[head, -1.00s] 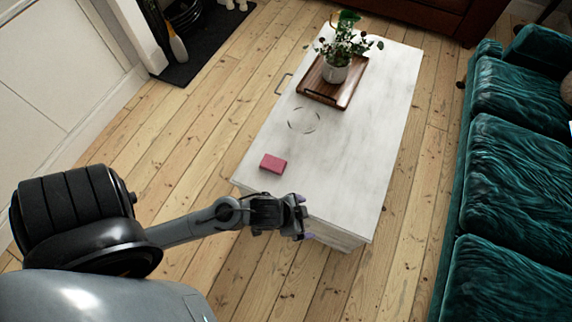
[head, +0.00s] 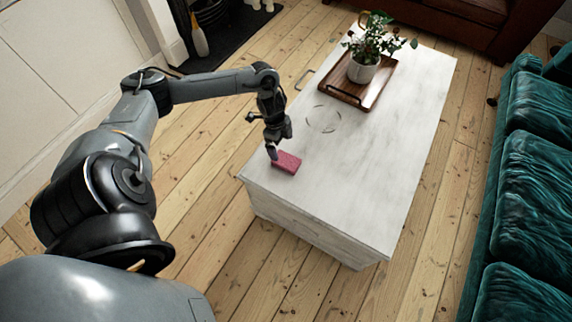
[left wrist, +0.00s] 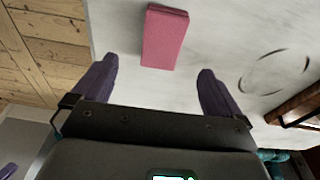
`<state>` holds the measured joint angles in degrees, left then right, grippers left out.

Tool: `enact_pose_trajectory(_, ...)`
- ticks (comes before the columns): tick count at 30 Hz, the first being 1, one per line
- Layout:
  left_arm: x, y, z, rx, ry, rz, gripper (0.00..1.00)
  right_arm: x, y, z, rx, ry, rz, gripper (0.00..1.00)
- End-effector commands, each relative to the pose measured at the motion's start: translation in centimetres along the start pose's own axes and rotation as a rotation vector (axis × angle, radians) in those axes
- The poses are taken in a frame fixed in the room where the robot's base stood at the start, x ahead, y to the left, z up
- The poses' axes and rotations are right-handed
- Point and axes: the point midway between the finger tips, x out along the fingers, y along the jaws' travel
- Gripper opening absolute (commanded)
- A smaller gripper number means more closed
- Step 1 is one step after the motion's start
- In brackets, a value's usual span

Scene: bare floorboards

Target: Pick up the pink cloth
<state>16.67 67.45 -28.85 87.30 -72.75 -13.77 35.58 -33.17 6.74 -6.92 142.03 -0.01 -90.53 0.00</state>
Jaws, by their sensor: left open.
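The pink cloth (head: 288,163) is a small folded rectangular block lying on the white table (head: 330,200) near its near-left corner. My left gripper (head: 272,150) points down just above the table, at the cloth's left side in the head view. In the left wrist view, its two purple fingers (left wrist: 151,85) are spread apart, and the cloth (left wrist: 164,36) lies beyond the fingertips, roughly between their lines. Nothing is between the fingers. My right gripper is in no view.
A wooden tray (head: 347,95) with a white potted plant (head: 364,67) stands at the table's far end. A dark broken ring mark (head: 323,119) shows on the tabletop. A green sofa (head: 530,190) stands at the right.

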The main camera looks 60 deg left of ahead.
Motion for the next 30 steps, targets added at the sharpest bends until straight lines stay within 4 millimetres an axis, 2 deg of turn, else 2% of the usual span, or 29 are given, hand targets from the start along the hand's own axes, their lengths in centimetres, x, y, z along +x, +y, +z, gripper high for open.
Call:
enact_pose_trajectory(9, 3.9, -0.2, 0.3, -0.003, -0.004, -0.001, 1.00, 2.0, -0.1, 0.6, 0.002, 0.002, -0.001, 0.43)
enact_pose_trajectory(19, 6.0, -0.3, 0.2, -0.003, -0.004, -0.004, 1.00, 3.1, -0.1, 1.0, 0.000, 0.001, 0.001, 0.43)
enact_pose_trajectory(30, 10.2, -0.4, 0.1, -0.002, -0.004, -0.003, 1.00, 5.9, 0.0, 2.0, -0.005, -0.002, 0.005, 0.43)
